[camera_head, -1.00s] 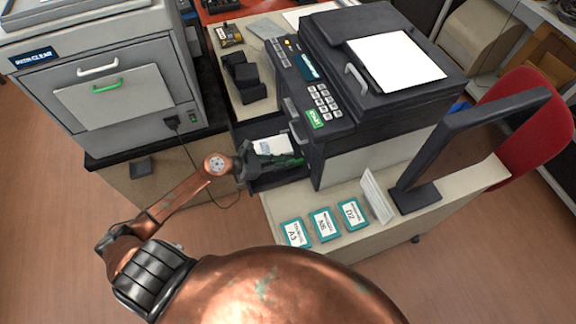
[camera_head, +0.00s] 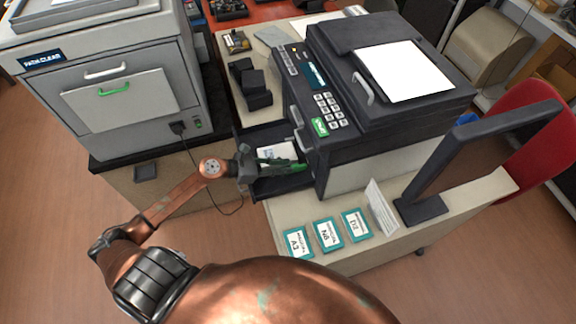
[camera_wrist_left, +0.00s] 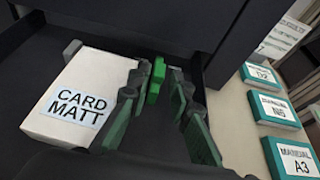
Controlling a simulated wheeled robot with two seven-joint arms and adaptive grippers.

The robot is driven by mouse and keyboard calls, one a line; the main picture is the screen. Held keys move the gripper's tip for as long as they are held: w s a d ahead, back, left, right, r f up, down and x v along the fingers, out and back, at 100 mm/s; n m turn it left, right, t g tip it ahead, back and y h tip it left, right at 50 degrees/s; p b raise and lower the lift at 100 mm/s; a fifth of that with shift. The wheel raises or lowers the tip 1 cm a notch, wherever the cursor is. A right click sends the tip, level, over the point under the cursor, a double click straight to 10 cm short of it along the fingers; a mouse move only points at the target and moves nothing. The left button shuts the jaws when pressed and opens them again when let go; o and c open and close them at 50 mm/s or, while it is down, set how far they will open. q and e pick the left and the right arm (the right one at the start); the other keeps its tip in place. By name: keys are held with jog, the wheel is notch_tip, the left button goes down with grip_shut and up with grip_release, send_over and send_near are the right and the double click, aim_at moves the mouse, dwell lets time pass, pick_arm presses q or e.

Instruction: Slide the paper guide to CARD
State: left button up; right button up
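The printer's pulled-out drawer (camera_head: 262,138) holds a white paper stack (camera_head: 277,152). In the left wrist view the stack's label reads CARD MATT (camera_wrist_left: 72,104). The green paper guide (camera_wrist_left: 156,79) stands upright to the right of the stack in that view. My left gripper (camera_wrist_left: 160,82) reaches into the drawer with its fingers on either side of the guide. Its fingers are apart, with a gap visible on the guide's right; whether the left finger touches it I cannot tell. In the head view the left gripper (camera_head: 272,165) partly hides the guide. My right gripper is not in view.
The dark printer body (camera_head: 375,110) stands over the drawer. Teal-edged manual cards (camera_head: 328,233) and a dark frame stand (camera_head: 422,208) are on the counter's right. A grey machine (camera_head: 110,85) is at left. Black blocks (camera_head: 252,85) lie behind the drawer.

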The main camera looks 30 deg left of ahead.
pick_arm(q)
jog(key=v, duration=0.9)
jog(key=shift+s+a+r, duration=0.15)
jog(key=shift+s+a, duration=0.05)
jog(key=shift+s, duration=0.1)
jog(key=shift+c, duration=0.4)
